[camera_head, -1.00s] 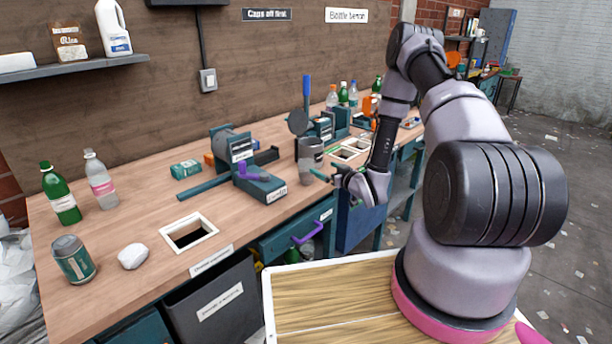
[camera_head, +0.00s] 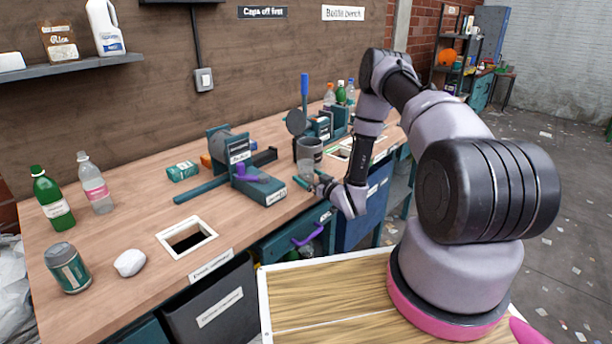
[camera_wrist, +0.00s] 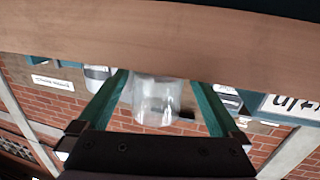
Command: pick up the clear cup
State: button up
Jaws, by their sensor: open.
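The clear cup (camera_head: 309,158) stands upright near the front edge of the workbench, looking greyish and see-through. My gripper (camera_head: 309,181) is open, with its green fingers low at the cup's near side. In the wrist view, the clear cup (camera_wrist: 157,98) shows between the two spread green fingers of my gripper (camera_wrist: 160,80). A gap shows on the right side of the cup; on the left, the finger looks very close to it. I cannot tell whether they touch.
A teal press with a purple handle (camera_head: 245,172) stands left of the cup. A round-headed device with a blue lever (camera_head: 305,90) stands behind it. Several bottles are farther back. A white-framed hole (camera_head: 187,238), can (camera_head: 67,267) and white lump (camera_head: 130,262) are at left.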

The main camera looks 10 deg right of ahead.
aim_at(301, 172)
jog(key=x, duration=0.4)
jog(key=shift+w+f, duration=0.15)
jog(key=shift+w, duration=0.25)
jog(key=c, duration=1.3)
